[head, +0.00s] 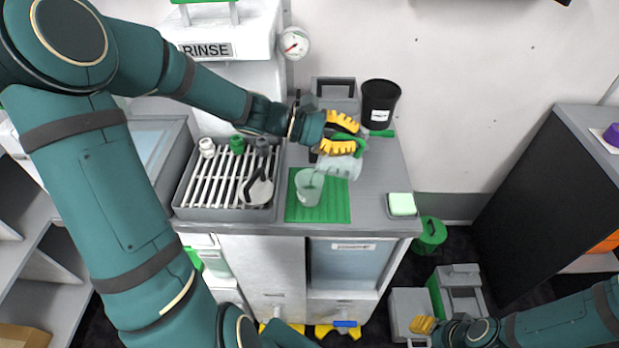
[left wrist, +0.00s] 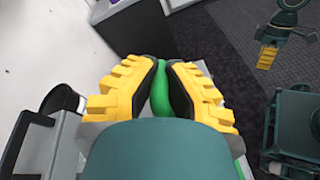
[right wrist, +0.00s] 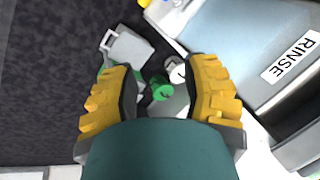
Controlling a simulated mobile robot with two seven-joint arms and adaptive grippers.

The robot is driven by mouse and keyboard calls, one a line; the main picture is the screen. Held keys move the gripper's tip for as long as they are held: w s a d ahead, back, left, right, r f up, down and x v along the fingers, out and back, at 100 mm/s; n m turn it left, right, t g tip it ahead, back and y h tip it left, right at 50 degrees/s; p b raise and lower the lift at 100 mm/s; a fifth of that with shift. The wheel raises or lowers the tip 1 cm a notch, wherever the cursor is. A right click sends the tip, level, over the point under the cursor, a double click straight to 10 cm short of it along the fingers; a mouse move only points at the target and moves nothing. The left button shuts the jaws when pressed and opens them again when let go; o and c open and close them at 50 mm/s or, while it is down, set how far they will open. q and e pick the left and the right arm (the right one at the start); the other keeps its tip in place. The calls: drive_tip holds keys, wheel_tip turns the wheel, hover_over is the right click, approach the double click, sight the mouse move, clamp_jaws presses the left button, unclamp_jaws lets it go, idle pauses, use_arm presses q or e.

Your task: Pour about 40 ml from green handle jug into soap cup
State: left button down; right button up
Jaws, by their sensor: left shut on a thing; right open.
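The green handle jug (head: 345,168) is translucent and tilted, its mouth to the left, above and beside the cup. My left gripper (head: 342,136) is shut on its green handle, which also shows between the fingers in the left wrist view (left wrist: 162,92). The soap cup (head: 309,188), translucent and greenish, stands upright on the green mat (head: 338,207), just left of the jug's mouth. I cannot make out a stream or the liquid levels. My right gripper (head: 424,325) is open and empty, away from the counter; its spread fingers show in the right wrist view (right wrist: 160,85).
A grey rack (head: 188,203) with bottles and a black-handled tool is left of the mat. A black bin (head: 380,100) stands behind the jug, and a green-white sponge dish (head: 402,204) sits at the counter's right front. Grey crates (head: 460,295) stand on the floor.

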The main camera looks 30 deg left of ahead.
sight(360, 141)
use_arm(q)
drive_tip(key=d+y+p, duration=0.1)
drive_tip(key=p, duration=0.1)
drive_tip(key=d+g+y+p, duration=0.1)
drive_tip(key=p, duration=0.1)
drive_tip(key=w+d+y+p, duration=0.1)
drive_tip(key=p, duration=0.1)
drive_tip(key=shift+f+g+y, duration=0.3)
drive_tip(key=shift+g, duration=0.1)
drive_tip(key=shift+f, duration=0.35)
drive_tip(key=shift+w+d+f+m+g+y+p, duration=0.15)
drive_tip(key=shift+w+d+f+g+y+p, duration=0.6)
drive_tip(key=shift+f+y+p, duration=1.15)
drive_tip(key=shift+w+d+f+m+g+y+p, duration=0.1)
drive_tip(key=shift+w+d+f+g+y+p, duration=0.3)
drive_tip(key=shift+d+f+g+y+p, duration=1.4)
drive_tip(key=shift+w+d+f+m+g+y+p, duration=0.2)
drive_tip(key=shift+w+f+y+p, duration=0.65)
drive_tip(key=shift+f+p, duration=1.85)
drive_tip(key=shift+s+r+y, duration=0.1)
drive_tip(key=shift+s+y, duration=0.15)
